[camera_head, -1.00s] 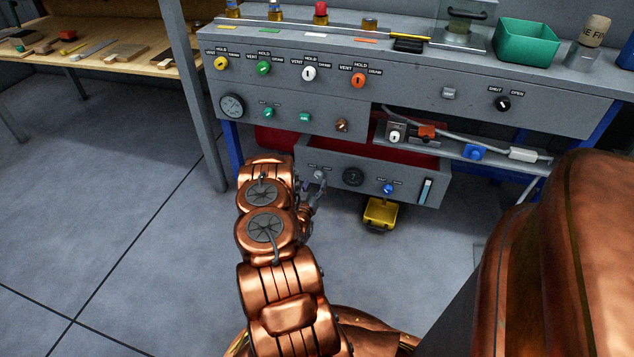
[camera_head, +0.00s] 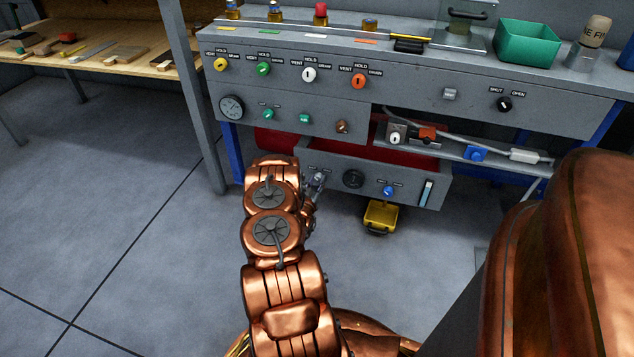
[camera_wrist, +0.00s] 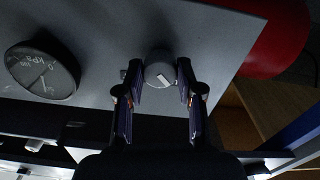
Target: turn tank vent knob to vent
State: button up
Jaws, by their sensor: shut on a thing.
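The tank vent knob (camera_wrist: 155,75) is a small grey round knob with a white pointer mark, on the lower grey panel (camera_head: 405,190). My gripper (camera_wrist: 161,67) has one finger on each side of it and is shut on it in the wrist view. In the head view my gripper (camera_head: 317,184) is at the left part of the lower panel, and it and my arm largely hide the knob. The knob's label cannot be read.
A dark round gauge (camera_head: 353,178) sits beside the knob; it also shows in the wrist view (camera_wrist: 42,72). A blue knob (camera_head: 388,190) is further right. A red tank (camera_wrist: 278,45) lies behind the panel.

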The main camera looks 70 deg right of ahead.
jog(key=shift+d, duration=0.1)
jog(key=c, duration=0.4)
